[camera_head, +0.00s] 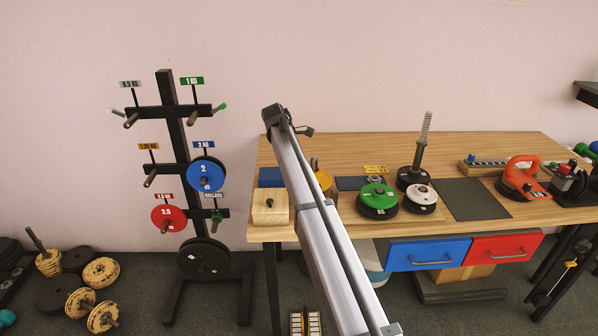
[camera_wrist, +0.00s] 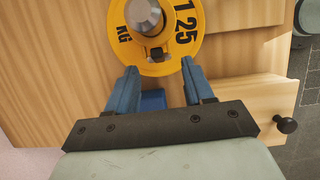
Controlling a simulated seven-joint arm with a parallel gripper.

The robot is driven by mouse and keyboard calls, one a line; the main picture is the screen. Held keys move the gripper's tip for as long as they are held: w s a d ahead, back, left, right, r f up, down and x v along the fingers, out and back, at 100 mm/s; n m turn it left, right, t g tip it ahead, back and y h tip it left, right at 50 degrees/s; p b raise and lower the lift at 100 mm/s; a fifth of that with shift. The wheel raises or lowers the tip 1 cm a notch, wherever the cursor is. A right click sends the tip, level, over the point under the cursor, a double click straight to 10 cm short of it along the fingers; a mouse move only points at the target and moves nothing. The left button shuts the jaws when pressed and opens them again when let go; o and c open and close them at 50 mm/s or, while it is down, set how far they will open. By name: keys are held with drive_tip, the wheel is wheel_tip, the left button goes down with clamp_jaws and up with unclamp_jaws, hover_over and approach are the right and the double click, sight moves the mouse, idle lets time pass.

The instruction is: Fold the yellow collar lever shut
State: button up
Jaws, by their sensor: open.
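In the wrist view a yellow plate marked 1.25 KG (camera_wrist: 188,48) lies at the top, with a round metal post end (camera_wrist: 143,15) in its hole. A small dark piece (camera_wrist: 157,54) sits by the plate's near inner edge; I cannot tell whether it belongs to a collar. No yellow collar lever can be made out apart from the plate. My gripper (camera_wrist: 160,70) is open, its blue fingers apart at the plate's near rim, nothing clearly held. In the head view the plate (camera_head: 324,181) is partly hidden by my arm, and my fingers are not visible.
A wooden box (camera_head: 263,213) with a dark knob stands at the table's left front. Right of my arm are a green-topped stack (camera_head: 378,199), a white plate (camera_head: 420,196), a tall threaded post (camera_head: 425,140) and an orange-handled item (camera_head: 520,175). A dark mat (camera_head: 475,200) is bare.

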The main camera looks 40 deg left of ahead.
drive_tip(key=v, duration=1.1)
drive_tip(key=shift+s+r, duration=0.2)
drive_tip(key=shift+r, duration=0.05)
drive_tip(key=shift+a, duration=0.1)
